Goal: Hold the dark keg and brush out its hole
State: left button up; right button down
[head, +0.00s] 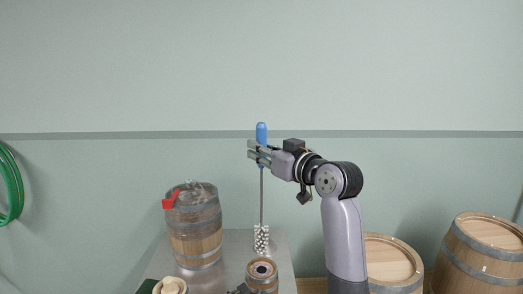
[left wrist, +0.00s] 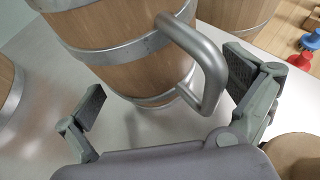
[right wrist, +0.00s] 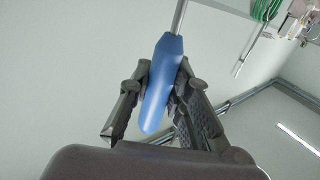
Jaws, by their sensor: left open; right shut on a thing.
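A small wooden keg (head: 261,281) with steel hoops and a dark hole in its top stands at the front of the steel table. My right gripper (head: 258,153) is shut on the blue handle (head: 261,131) of a long brush. The brush hangs upright, its pale bristles (head: 262,240) just above the keg's top in the picture; its depth is unclear. The handle also shows in the right wrist view (right wrist: 160,85). My left gripper (left wrist: 168,92) is open, its fingers either side of a steel handle (left wrist: 205,65) on a wooden keg (left wrist: 110,45). In the head view only dark bits show beside the small keg.
A larger keg (head: 195,235) with a red tap (head: 171,200) stands at the table's left. A cream object (head: 170,286) is at the front left. Two big barrels (head: 392,262) (head: 480,255) stand at right. A green hose (head: 10,185) hangs on the wall.

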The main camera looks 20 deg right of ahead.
pick_arm(q)
jog(key=shift+w+d+f, duration=0.25)
jog(key=shift+d, duration=0.15)
jog(key=c, duration=0.9)
